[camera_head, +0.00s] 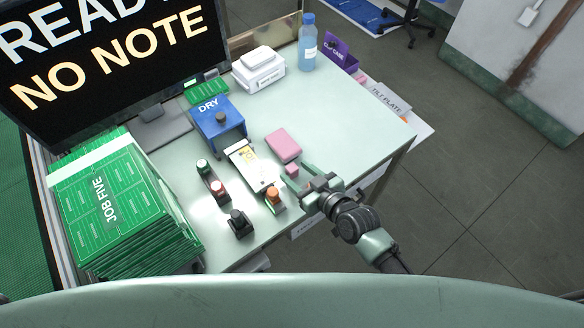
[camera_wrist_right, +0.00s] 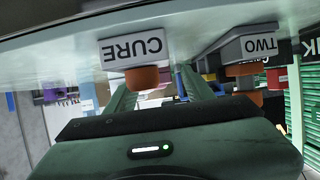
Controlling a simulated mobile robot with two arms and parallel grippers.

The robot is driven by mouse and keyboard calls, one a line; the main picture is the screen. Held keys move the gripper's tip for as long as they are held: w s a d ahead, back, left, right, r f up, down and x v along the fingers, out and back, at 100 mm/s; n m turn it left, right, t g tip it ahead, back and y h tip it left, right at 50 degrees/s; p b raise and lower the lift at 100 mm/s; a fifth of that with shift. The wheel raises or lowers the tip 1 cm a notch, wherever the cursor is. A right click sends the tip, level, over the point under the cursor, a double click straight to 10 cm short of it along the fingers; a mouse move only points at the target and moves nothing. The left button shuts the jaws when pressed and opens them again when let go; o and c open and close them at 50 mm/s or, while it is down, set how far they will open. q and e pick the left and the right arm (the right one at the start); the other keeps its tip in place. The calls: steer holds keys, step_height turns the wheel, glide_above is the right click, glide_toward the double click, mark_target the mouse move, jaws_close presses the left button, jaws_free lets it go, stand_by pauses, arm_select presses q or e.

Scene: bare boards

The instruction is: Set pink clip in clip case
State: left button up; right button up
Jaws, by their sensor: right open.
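A small pink piece (camera_head: 292,169), which looks like the pink clip, lies on the table just in front of a larger pink block (camera_head: 283,146). My right gripper (camera_head: 297,181) is open, low over the table, with its fingertips close beside the small pink piece. I cannot tell whether they touch it. In the right wrist view, the open fingers (camera_wrist_right: 158,88) point at the CURE box, and the clip is not clear there. The purple clip case (camera_head: 340,53) stands at the table's far right edge. My left gripper is not in view.
The CURE button box with an orange knob (camera_head: 273,196) stands left of my right gripper. More button boxes (camera_head: 216,187), a white card (camera_head: 247,162) and a blue DRY box (camera_head: 216,124) are further left. Green boards (camera_head: 115,205) fill the left.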

steer(key=shift+w+a+f, duration=0.3)
steer(key=shift+w+a, duration=0.1)
steer(key=shift+w, duration=0.15)
jaws_close()
steer(key=shift+r, duration=0.2)
